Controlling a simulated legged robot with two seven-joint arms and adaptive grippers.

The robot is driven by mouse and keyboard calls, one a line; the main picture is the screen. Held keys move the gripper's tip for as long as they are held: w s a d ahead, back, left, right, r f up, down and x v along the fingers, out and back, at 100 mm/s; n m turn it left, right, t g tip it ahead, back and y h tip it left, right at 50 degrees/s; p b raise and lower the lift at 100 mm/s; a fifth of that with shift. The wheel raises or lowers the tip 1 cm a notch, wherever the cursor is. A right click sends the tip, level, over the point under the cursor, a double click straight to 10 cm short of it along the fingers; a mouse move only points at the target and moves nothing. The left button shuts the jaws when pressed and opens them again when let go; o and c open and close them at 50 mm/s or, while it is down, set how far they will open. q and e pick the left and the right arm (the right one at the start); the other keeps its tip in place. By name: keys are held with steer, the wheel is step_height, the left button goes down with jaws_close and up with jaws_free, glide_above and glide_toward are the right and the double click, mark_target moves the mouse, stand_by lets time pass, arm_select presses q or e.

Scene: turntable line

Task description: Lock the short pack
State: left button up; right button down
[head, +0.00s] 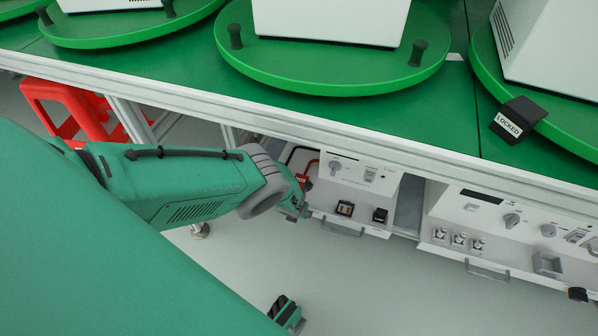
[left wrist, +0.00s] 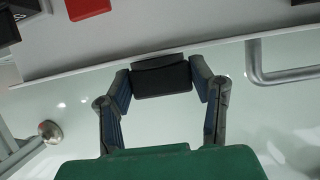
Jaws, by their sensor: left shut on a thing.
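Three white packs stand on green turntables: one at the left (head: 105,3), one in the middle (head: 330,18) and one at the right (head: 550,45). Their tops are cut off, so I cannot tell which is short. A black clip marked LOCKED (head: 512,119) sits over the right turntable's rim (head: 487,60). My left gripper (head: 302,208) is low at the left drawer's front edge. In the left wrist view it is shut on a black block (left wrist: 162,80), held between both fingertips close to the white edge.
The left drawer (head: 322,202) holds a knob panel and small dark blocks (head: 380,215). A second drawer (head: 455,255) with knobs is at the right. The bench edge (head: 300,138) overhangs both. A red stool (head: 65,105) stands at the left. The floor in front is clear.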

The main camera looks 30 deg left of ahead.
arm_select(q)
steer(key=shift+f, duration=0.1)
steer(key=o, duration=1.2)
steer(key=shift+s, duration=0.1)
steer(key=shift+c, duration=0.2)
steer(key=shift+a, duration=0.1)
